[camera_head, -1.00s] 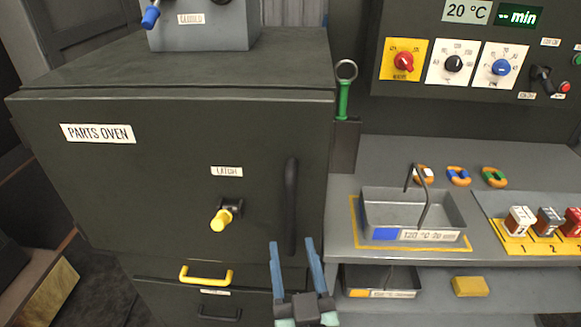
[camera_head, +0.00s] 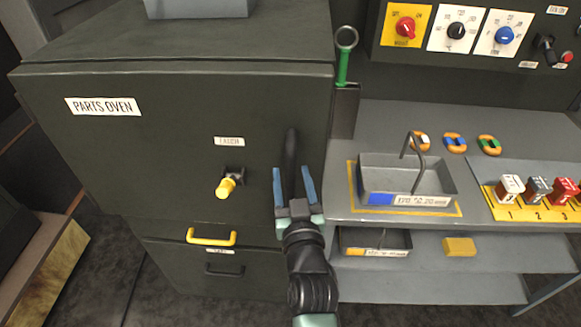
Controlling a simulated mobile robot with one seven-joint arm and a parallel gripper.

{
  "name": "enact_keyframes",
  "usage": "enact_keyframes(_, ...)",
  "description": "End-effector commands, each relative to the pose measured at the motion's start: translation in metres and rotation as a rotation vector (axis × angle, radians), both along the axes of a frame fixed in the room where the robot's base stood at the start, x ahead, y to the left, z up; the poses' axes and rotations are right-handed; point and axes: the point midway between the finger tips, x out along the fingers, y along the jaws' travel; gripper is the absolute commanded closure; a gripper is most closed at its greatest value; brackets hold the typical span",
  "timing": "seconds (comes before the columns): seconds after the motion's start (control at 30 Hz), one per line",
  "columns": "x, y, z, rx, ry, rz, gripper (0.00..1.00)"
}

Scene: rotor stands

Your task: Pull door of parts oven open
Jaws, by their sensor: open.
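The parts oven door (camera_head: 130,150) is a dark green panel with a "PARTS OVEN" label, and it looks shut. A black vertical handle (camera_head: 291,150) runs along its right side. A yellow-tipped latch (camera_head: 228,185) sits left of the handle, under a small label. My gripper (camera_head: 293,172) is open, its two blue fingers pointing up. The fingers appear on either side of the lower part of the handle, which is partly hidden behind the gripper. I cannot tell whether they touch it.
To the right, a bench (camera_head: 480,125) holds a metal tray (camera_head: 405,180) with a wire handle, rings and small blocks. A green-handled tool (camera_head: 343,68) hangs beside the oven.

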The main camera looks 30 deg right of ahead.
Motion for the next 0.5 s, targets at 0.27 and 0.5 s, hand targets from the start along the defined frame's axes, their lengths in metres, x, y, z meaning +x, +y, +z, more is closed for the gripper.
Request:
enact_keyframes(0.27, 0.018, -0.006, 0.0, 0.0, 0.0, 0.001, 0.43)
enact_keyframes(0.5, 0.018, -0.006, 0.0, 0.0, 0.0, 0.001, 0.43)
